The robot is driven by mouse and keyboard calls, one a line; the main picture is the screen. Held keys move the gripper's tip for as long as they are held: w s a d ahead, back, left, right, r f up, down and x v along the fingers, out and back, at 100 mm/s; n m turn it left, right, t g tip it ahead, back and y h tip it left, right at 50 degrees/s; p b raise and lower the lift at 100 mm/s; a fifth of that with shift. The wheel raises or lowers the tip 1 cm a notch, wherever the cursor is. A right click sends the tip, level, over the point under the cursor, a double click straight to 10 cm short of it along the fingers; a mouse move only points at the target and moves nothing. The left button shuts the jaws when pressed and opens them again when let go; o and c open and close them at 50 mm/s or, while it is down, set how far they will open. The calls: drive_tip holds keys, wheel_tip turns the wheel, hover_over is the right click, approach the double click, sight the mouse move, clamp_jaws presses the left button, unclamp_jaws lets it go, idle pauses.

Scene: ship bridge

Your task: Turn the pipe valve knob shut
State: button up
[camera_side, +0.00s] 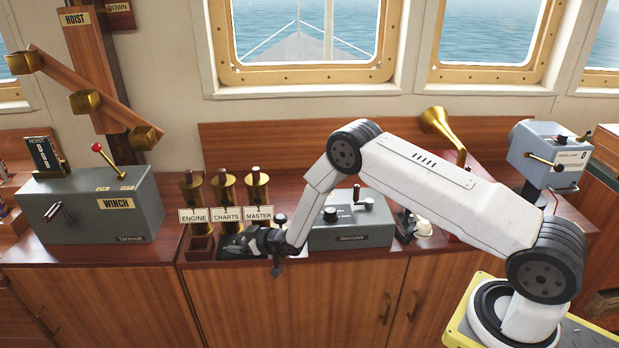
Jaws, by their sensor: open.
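I cannot make out a pipe valve knob for certain in the side view; it may be hidden or too small to tell. My gripper (246,243) is dark and hangs low at the front edge of the wooden counter (168,222). It is open, and I see nothing held in it. It is just in front of the brass cylinders and left of a grey control box (352,234) with dark knobs and a small lever on top. Any part directly behind or under the gripper is hidden.
Brass cylinders tagged ENGINE (194,190), CHARTS (226,190) and MASTER (257,190) stand behind my gripper. A grey WINCH box (90,215) with a red-tipped lever is at left. A brass horn (440,128) and a blue-grey device (548,150) stand at right.

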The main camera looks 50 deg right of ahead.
sight(239, 240)
drive_tip(key=shift+s, duration=0.15)
drive_tip(key=shift+v, duration=1.15)
drive_tip(key=shift+s+d+r, duration=0.1)
drive_tip(key=shift+s+r, duration=0.1)
drive_tip(key=shift+r, duration=0.15)
wheel_tip(239, 240, up, 7)
drive_tip(key=shift+f, duration=0.25)
drive_tip(key=shift+w, duration=0.1)
drive_tip(key=shift+w+a+f+m+g+h, duration=0.25)
drive_tip(key=shift+w+f+m+g+h, duration=0.3)
drive_tip(key=shift+g, duration=0.45)
drive_tip(key=shift+a+f+m+g+h, duration=0.1)
drive_tip(key=shift+m+g+h, duration=0.25)
drive_tip(key=shift+g, duration=0.25)
drive_tip(key=shift+a+f+m+g+h, duration=0.15)
drive_tip(key=shift+m+g+h, duration=0.15)
drive_tip(key=shift+g, duration=0.3)
drive_tip(key=shift+s+a+r+m+g+h, duration=0.15)
drive_tip(key=shift+m+g+h, duration=0.2)
drive_tip(key=shift+g, duration=0.2)
drive_tip(key=shift+s+d+r+m+g+h, duration=0.15)
drive_tip(key=shift+m+g+h, duration=0.1)
drive_tip(key=shift+m+g, duration=0.25)
drive_tip(key=shift+s+a+r+m+g+h, duration=0.1)
drive_tip(key=shift+s+r+m+g+h, duration=0.15)
drive_tip(key=shift+g, duration=0.3)
drive_tip(key=shift+s+a+r+m+g+h, duration=0.15)
drive_tip(key=shift+s+m+g+h, duration=0.15)
drive_tip(key=shift+s+g, duration=0.15)
